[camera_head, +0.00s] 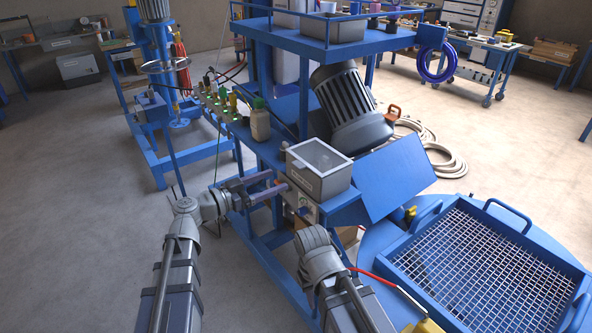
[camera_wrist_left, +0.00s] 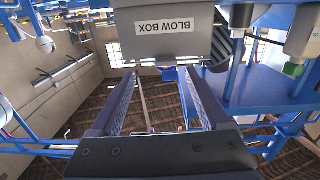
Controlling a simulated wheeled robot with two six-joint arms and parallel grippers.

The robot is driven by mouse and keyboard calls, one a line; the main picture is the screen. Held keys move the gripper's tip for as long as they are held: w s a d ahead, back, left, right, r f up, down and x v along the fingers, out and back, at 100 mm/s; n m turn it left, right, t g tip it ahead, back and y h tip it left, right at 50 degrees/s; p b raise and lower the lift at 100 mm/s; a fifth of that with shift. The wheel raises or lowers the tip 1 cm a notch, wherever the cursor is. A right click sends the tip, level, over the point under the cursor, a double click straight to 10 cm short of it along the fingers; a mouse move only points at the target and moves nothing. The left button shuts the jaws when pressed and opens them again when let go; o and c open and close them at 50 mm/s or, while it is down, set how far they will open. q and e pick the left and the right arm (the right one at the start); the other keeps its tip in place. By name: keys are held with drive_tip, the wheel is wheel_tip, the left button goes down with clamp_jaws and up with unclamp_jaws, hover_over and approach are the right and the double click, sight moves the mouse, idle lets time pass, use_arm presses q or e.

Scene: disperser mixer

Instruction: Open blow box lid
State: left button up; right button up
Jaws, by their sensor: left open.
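The blow box (camera_head: 318,184) is a grey box on the blue machine frame, with a pale, light-rimmed lid (camera_head: 319,157) lying shut on top. Its front, with the "BLOW BOX" label (camera_wrist_left: 165,27), fills the top of the left wrist view. My left gripper (camera_head: 279,180) is open and empty, just left of the box. In the left wrist view its two fingers (camera_wrist_left: 158,73) point towards the box's lower edge, and I cannot tell whether they touch it.
A small control box with a knob (camera_head: 300,204) sits below the blow box. A bottle (camera_head: 260,124) and several green-topped parts stand to its left. A tilted motor (camera_head: 350,105) is behind it. A blue tilted panel (camera_head: 385,180) and a mesh-covered blue vat (camera_head: 470,255) lie to the right.

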sight(295, 166)
use_arm(q)
drive_tip(key=shift+t, duration=0.3)
drive_tip(key=shift+w+a+r+x, duration=0.1)
drive_tip(key=shift+r+x, duration=0.05)
drive_tip(key=shift+x, duration=1.1)
drive_tip(key=shift+w+a+r+x, duration=0.1)
drive_tip(key=shift+r+x, duration=0.1)
drive_tip(key=shift+x, duration=1.05)
drive_tip(key=shift+w+a+r+x, duration=0.1)
drive_tip(key=shift+r+x, duration=0.05)
drive_tip(key=shift+x, duration=1.1)
drive_tip(key=shift+d, duration=0.1)
drive_tip(key=shift+c, duration=0.3)
clamp_jaws()
